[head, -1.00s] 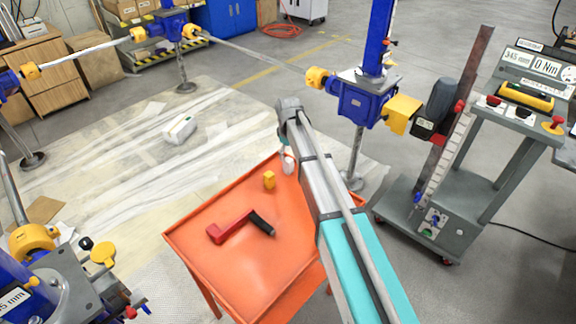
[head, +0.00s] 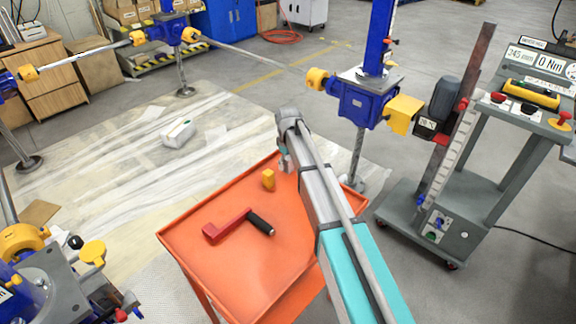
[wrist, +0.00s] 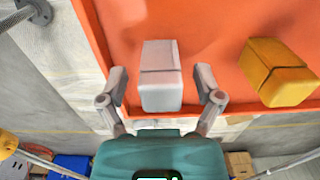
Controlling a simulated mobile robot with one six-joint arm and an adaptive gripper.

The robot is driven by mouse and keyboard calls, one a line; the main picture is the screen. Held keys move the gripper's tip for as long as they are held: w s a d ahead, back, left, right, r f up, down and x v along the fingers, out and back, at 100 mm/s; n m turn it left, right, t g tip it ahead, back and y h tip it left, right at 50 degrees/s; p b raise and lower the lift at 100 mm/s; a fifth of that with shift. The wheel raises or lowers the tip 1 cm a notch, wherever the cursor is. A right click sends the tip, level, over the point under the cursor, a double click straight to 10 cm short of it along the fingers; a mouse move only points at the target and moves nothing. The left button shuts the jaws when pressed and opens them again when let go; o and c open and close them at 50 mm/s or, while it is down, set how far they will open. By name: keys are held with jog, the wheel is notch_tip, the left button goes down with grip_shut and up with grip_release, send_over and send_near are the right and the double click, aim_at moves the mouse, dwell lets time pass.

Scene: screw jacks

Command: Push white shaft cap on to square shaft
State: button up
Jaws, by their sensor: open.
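The white shaft cap (wrist: 161,85) lies on the orange tray table in the wrist view. My gripper (wrist: 161,78) is open, with one finger on each side of the cap; a small gap shows on both sides. In the head view my gripper (head: 284,160) hangs over the far edge of the table, and the white cap is hidden or too small to tell there. I cannot make out the bare square shaft; the blue jack (head: 357,103) behind my arm carries yellow covers on its sides.
A yellow cap (wrist: 280,73) stands right of the white one. A red crank with a black handle (head: 238,226) lies on the orange table (head: 240,275). A grey trolley (head: 470,205) stands at the right, another blue jack (head: 40,290) at the lower left.

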dwell(0.4)
grip_shut()
